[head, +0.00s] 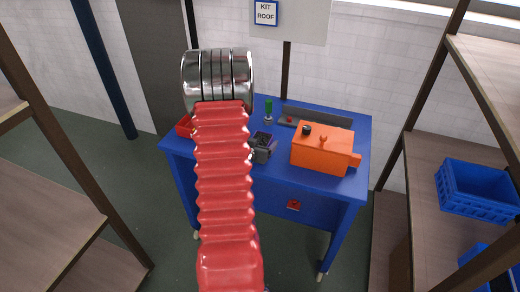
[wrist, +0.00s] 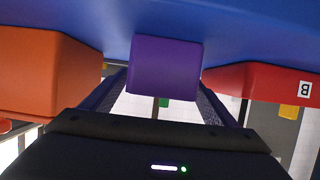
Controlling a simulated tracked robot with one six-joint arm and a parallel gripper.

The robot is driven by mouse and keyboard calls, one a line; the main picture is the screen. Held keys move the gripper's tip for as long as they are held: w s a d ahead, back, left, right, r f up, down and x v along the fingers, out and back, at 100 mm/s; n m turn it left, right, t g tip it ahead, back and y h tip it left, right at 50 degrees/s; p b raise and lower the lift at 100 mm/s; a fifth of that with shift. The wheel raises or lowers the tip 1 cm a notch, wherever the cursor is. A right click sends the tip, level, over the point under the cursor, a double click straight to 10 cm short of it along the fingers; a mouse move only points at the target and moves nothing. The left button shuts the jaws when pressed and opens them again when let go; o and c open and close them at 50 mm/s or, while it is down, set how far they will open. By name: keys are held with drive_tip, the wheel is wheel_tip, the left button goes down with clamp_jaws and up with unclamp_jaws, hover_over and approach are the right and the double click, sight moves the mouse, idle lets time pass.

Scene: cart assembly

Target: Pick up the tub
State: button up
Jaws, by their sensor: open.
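A small purple box-shaped thing (wrist: 165,66), which I take to be the tub, is at the centre of the wrist view, against the blue table top. My gripper (wrist: 162,88) is open, with one dark finger on each side of it. From this angle I cannot tell whether the fingers touch it. In the head view my gripper (head: 261,150) is low over the blue table, and the purple thing is mostly hidden beside it.
The blue table (head: 285,189) carries an orange box (head: 320,155) right of my gripper, a red bin (head: 184,126) to the left and a green-topped item (head: 268,108) behind. A grey tray (head: 330,120) lies along the back. Shelves with blue crates (head: 478,190) stand at right.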

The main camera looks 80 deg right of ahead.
drive_tip(key=c, duration=1.1)
drive_tip(key=shift+r, duration=5)
